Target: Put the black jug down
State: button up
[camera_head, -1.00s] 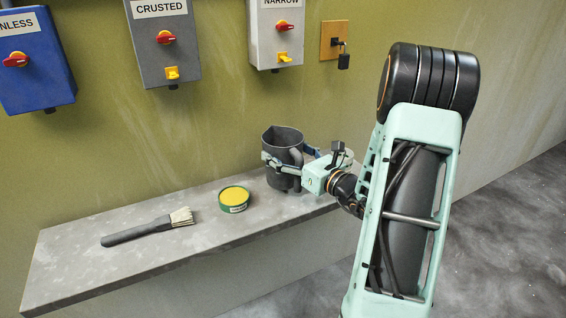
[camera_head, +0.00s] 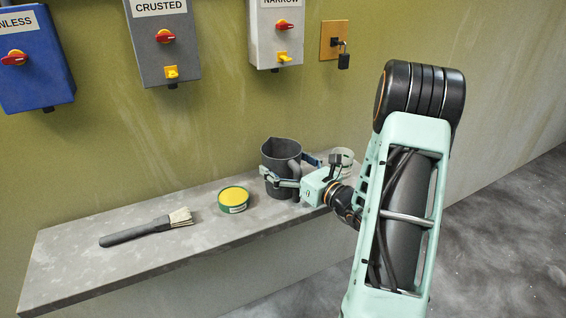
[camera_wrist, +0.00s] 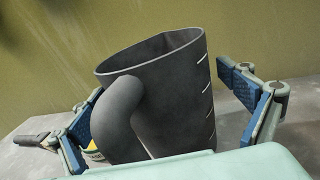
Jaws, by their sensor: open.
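The black jug (camera_head: 276,158) stands upright on the grey shelf (camera_head: 85,263), in front of the wall. Its base is partly hidden by my gripper. My gripper (camera_head: 288,168) is open around the jug, with one finger on each side of it. In the wrist view the jug (camera_wrist: 175,90) fills the middle, its thick handle facing my palm. In that view my gripper (camera_wrist: 160,84) shows a clear gap between its right finger and the jug. The left finger lies partly behind the handle side, and I cannot tell whether it touches.
A green tin with a yellow top (camera_head: 234,199) stands just left of the jug, and a brush (camera_head: 148,229) lies farther left. A pale round container (camera_head: 343,155) is behind my gripper at right.

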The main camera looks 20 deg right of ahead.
jog(key=v, duration=1.2)
jog(key=shift+r, duration=0.15)
